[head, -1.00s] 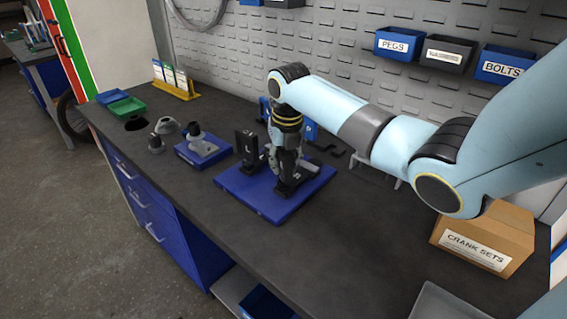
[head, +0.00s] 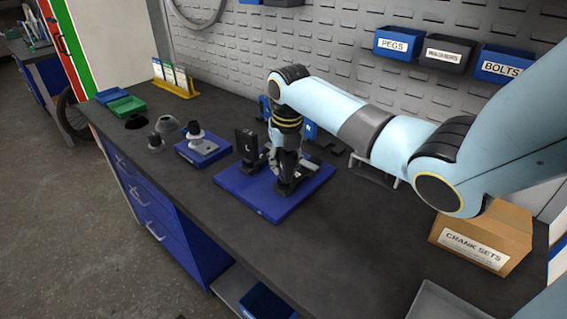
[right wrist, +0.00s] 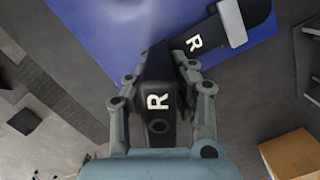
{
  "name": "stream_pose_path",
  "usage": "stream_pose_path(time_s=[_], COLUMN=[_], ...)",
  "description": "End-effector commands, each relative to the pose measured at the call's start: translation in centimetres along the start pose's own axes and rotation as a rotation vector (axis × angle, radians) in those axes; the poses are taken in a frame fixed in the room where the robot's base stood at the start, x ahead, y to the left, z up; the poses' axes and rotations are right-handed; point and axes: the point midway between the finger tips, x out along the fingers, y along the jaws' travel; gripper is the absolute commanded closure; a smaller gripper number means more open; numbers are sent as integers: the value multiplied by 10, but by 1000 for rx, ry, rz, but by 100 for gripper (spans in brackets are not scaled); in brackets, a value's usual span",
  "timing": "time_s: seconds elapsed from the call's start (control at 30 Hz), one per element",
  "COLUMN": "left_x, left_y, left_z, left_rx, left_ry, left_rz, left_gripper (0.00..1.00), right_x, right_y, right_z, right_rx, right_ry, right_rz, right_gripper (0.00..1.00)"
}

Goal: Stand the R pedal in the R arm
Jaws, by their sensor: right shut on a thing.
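My right gripper (head: 284,168) points down over the blue board on the bench. In the right wrist view its fingers (right wrist: 160,88) are closed on both sides of the black R pedal (right wrist: 157,110), whose R label faces the camera. The pedal's lower end is hidden, so I cannot tell whether it is seated. The black R arm (right wrist: 213,34) lies on the blue board, with its own R label and a grey piece across it. The pedal overlaps its near end in that view. My left gripper is not in view.
The blue board (head: 258,203) also carries an upright black L block (head: 245,143) close left of my gripper. A small blue stand (head: 205,153) with a pale part is farther left. A Crank Sets box (head: 480,240) stands at right. The bench front is clear.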

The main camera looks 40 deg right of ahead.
Motion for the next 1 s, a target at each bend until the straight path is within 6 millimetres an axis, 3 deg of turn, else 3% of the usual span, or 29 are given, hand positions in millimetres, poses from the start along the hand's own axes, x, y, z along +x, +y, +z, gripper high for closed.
stream_pose_path(time_s=[0.77, 0.8, 1.0], left_x=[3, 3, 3], left_y=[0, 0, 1], left_z=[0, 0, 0], left_rx=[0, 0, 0], left_ry=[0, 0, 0], left_rz=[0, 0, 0], left_gripper=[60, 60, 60], right_x=[7, 7, 7], right_y=[0, 0, 0], right_z=[-1, -1, -1], right_rx=[0, 0, 0], right_ry=[0, 0, 0], right_rz=[0, 0, 0], right_gripper=[100, 77, 51])
